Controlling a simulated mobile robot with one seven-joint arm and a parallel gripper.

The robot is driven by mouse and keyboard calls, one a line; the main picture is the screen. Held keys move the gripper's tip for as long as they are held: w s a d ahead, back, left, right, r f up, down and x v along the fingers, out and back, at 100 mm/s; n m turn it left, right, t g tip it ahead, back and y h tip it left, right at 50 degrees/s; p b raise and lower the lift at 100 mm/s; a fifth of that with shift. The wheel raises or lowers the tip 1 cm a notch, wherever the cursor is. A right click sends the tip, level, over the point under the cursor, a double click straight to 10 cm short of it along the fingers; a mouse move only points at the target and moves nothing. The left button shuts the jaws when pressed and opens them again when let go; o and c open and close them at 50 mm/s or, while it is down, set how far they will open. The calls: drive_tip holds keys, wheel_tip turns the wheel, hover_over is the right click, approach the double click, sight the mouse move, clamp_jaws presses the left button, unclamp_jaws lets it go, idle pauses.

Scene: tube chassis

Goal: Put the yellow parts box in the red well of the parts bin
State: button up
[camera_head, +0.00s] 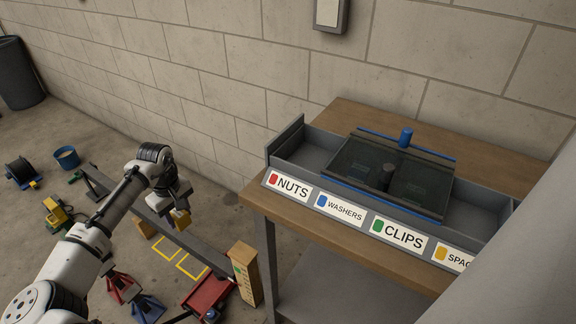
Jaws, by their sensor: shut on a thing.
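My gripper (176,207) is shut on the yellow parts box (181,219), which hangs below it, left of the bench. The jaws partly hide the box. The grey parts bin (283,146) stands on the wooden bench. Its front carries labels: NUTS with a red mark (287,186), WASHERS with blue, CLIPS with green, and a cut-off SPAC label with yellow. The well behind the red-marked label (312,157) is at the left end and looks open.
A tall wooden block (244,275), red tray (208,296) and grey rail (190,252) are below. A block wall stands behind. A pale surface hides the bin's right end.

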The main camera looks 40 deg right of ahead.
drive_tip(key=s+d+r+n, duration=0.1)
drive_tip(key=s+d+r, duration=0.2)
drive_tip(key=d+r, duration=1.7)
drive_tip(key=s+d+r+b, duration=0.1)
drive_tip(key=s+d+r, duration=0.55)
drive_tip(key=r, duration=0.25)
drive_tip(key=s+d+r+b, duration=0.1)
drive_tip(key=s+d+r, duration=0.55)
drive_tip(key=r, duration=0.25)
drive_tip(key=f, duration=1)
drive_tip(key=a+f, duration=0.1)
drive_tip(key=f, duration=0.4)
drive_tip(key=shift+s+b, duration=0.3)
drive_tip(key=shift+s, duration=0.05)
drive_tip(key=shift+d+f, duration=0.1)
drive_tip(key=shift+f, duration=2.2)
drive_tip(key=o, duration=1)
